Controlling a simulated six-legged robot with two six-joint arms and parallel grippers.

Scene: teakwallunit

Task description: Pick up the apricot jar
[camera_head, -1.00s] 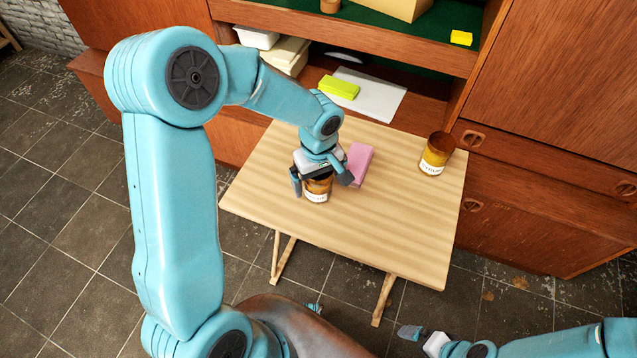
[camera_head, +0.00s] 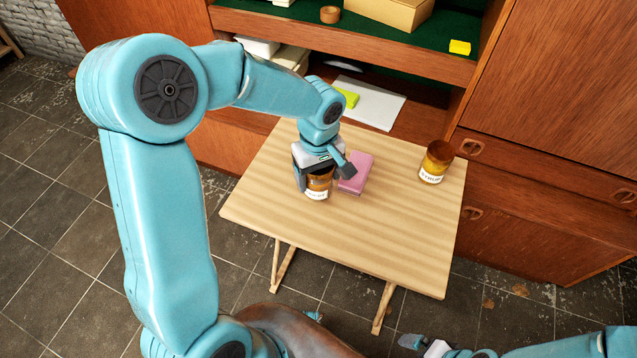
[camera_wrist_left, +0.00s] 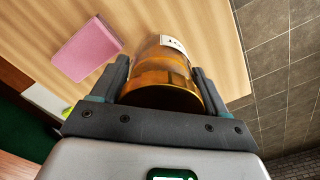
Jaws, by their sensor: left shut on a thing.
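An amber jar with a brown lid and a white label (camera_head: 318,193) is upright at the left part of the wooden table; its label is too small to read. My left gripper (camera_head: 323,178) comes down over it from above and is shut on it, one finger on each side. In the left wrist view the jar (camera_wrist_left: 163,72) sits between the two fingers (camera_wrist_left: 160,85). I cannot tell whether its base touches the table. A second similar amber jar (camera_head: 435,163) stands at the table's right back. My right gripper (camera_head: 425,344) is at the bottom edge, partly cut off.
A pink block (camera_head: 356,174) lies close to the right of the held jar. A wall unit with shelves (camera_head: 525,110) stands behind, holding a white board (camera_head: 375,105) and boxes.

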